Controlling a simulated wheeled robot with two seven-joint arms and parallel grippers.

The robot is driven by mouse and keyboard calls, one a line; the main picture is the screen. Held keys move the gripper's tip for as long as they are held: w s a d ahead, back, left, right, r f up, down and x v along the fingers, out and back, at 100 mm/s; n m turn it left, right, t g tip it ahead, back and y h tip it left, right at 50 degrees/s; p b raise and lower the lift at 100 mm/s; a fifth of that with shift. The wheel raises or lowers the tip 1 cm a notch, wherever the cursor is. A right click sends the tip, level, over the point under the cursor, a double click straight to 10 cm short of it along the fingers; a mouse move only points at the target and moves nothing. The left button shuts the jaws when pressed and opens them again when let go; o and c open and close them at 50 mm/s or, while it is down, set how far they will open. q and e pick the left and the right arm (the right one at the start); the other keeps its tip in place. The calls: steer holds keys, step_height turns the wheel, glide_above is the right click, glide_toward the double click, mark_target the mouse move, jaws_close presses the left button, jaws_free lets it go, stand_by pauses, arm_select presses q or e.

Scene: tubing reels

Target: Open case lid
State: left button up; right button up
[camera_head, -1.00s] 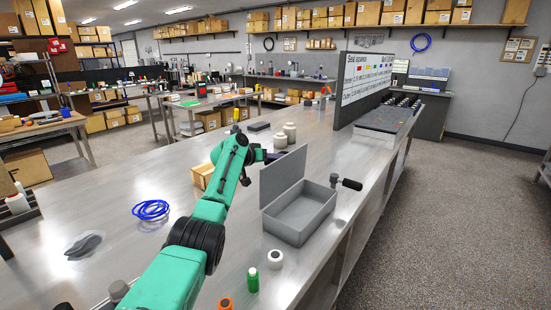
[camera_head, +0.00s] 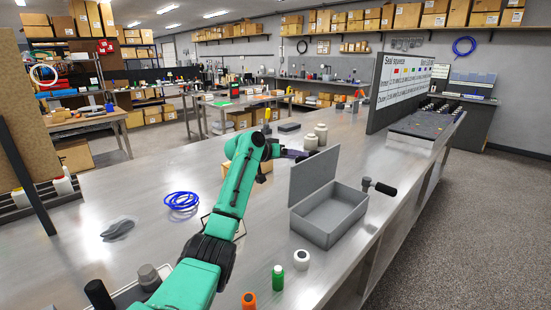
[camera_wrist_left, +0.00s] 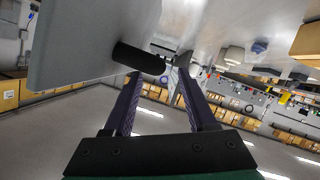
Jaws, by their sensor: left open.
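The grey case (camera_head: 330,222) stands on the metal bench with its lid (camera_head: 313,178) upright, and its inside looks empty. My left gripper (camera_head: 296,154) is at the far left side of the lid, partly hidden behind it. In the left wrist view my left gripper (camera_wrist_left: 160,68) has its two dark fingers apart. A large grey panel, seemingly the lid (camera_wrist_left: 85,40), fills the upper left there. A black cylinder (camera_wrist_left: 138,58) sticks out from the panel near the fingertips. I cannot tell whether the fingers touch it. My right gripper is not in view.
A black-handled fitting (camera_head: 380,188) is right of the case. A white roll (camera_head: 301,259), a green bottle (camera_head: 277,278) and an orange-topped item (camera_head: 249,300) stand in front. Blue tubing (camera_head: 182,202) lies left of my arm. Pale jars (camera_head: 311,141) stand behind the lid.

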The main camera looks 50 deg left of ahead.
arm_select(q)
steer(key=b+v, duration=0.3)
steer(key=v, duration=0.6)
steer(key=shift+f, duration=0.2)
